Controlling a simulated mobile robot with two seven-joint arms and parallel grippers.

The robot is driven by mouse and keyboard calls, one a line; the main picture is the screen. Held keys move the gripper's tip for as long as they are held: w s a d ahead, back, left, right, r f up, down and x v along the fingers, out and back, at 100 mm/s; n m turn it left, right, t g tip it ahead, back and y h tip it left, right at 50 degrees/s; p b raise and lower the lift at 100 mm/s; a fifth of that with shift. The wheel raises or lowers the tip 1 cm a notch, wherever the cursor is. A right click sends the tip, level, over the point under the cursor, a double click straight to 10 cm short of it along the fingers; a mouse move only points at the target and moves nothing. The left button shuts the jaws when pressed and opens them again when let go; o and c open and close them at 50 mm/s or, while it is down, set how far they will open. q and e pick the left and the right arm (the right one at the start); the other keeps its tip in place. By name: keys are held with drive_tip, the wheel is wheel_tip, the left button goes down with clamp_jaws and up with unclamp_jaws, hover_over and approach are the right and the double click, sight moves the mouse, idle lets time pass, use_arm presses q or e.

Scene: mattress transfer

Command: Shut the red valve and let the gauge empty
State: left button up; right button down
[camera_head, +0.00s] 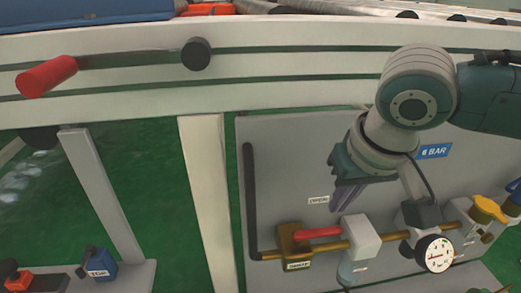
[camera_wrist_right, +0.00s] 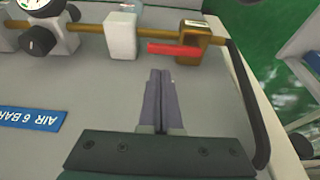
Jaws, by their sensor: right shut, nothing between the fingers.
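The red valve handle (camera_head: 318,232) lies along the brass pipe, extending right from its brass valve body (camera_head: 294,248). In the right wrist view the red handle (camera_wrist_right: 175,49) is just beyond my fingertips. The round white gauge (camera_head: 434,253) is further right on the same line; its reading is too small to tell. In the right wrist view the gauge (camera_wrist_right: 38,6) is cut by the top edge. My right gripper (camera_head: 340,208) is shut and empty, pointing down above the handle, apparently not touching it. My left gripper is not in view.
A white block (camera_head: 360,235) sits on the pipe right of the handle. A yellow knob (camera_head: 488,209) is at the far right. A black tube (camera_head: 250,200) runs up the panel's left side.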

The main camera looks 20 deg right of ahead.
sight(318, 233)
drive_tip(key=b+x, duration=0.2)
drive_tip(key=x, duration=0.1)
drive_tip(key=b+x, duration=0.1)
drive_tip(key=x, duration=0.2)
drive_tip(key=shift+w+b, duration=0.25)
drive_tip(key=shift+b, duration=0.1)
